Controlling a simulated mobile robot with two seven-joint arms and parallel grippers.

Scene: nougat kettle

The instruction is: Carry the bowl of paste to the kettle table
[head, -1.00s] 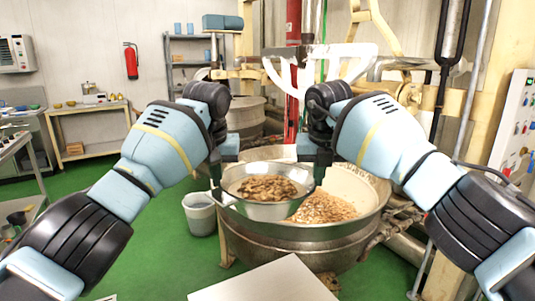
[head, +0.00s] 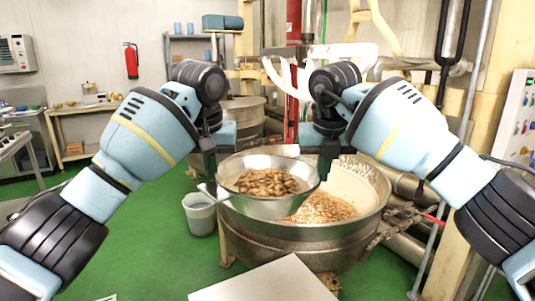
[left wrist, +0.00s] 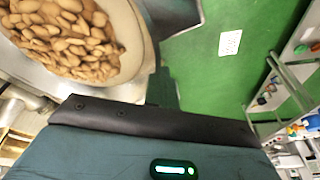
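A metal bowl (head: 262,208) heaped with brown, nut-like lumps hangs level in the air between my two grippers, in front of the kettle's near rim. My left gripper (head: 210,172) is at the bowl's left rim and appears shut on it. My right gripper (head: 326,170) is at the right rim and appears shut on it. The fingertips are partly hidden. In the left wrist view, the bowl (left wrist: 118,45) fills the upper left beside a dark finger. The large kettle (head: 300,240) holds cream paste and nuts; the bowl hides part of its opening.
A pale table top (head: 265,283) stands close in front. A grey bucket (head: 200,215) with a handle sticking out stands on the green floor left of the kettle. Pipes and a control panel (head: 515,125) are at the right. The floor at left is open.

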